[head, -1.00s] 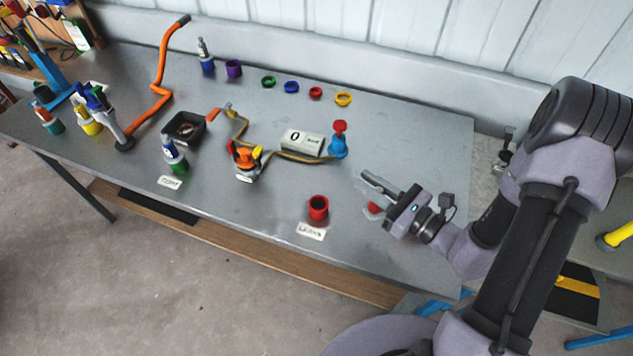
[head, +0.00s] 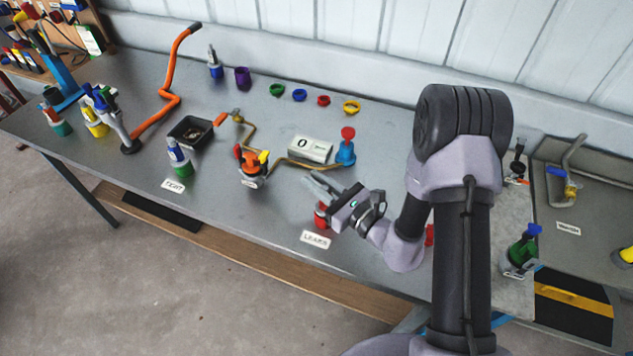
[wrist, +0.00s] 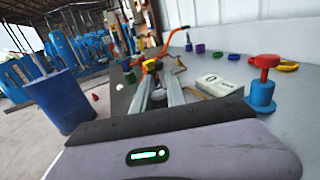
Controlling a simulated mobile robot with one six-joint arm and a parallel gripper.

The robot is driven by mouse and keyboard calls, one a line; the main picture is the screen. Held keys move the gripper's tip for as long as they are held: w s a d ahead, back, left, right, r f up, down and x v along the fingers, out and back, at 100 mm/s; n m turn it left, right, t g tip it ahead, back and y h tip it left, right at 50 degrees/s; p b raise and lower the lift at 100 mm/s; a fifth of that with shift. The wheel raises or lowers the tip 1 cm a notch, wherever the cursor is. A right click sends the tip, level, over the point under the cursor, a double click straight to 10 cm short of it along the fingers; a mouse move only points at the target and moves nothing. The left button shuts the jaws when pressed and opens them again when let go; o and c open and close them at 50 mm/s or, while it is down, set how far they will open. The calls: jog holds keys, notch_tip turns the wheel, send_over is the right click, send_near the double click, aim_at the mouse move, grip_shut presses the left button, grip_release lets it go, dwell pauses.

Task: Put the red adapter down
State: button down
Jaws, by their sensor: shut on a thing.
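My gripper (head: 318,187) is over the front of the table, right at the red cup (head: 321,218), which stands behind a white label. The jaws are shut on the red adapter, which is largely hidden by the gripper and hard to tell from the red cup below it. I cannot tell whether the adapter touches the cup or is inside it. In the wrist view the two grey fingers (wrist: 157,95) point away from the camera, and the adapter is not visible between them.
The label (head: 315,239) lies near the front edge. Behind my gripper are a blue fitting with a red knob (head: 346,150) and a white counter box (head: 310,149). To the left are an orange-handled valve assembly (head: 250,168) and a black tray (head: 190,131).

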jog(key=shift+f+b, duration=0.4)
jog(key=shift+f, duration=0.05)
jog(key=c, duration=1.3)
grip_release()
jog(key=shift+c, duration=0.2)
jog(key=shift+r, duration=0.1)
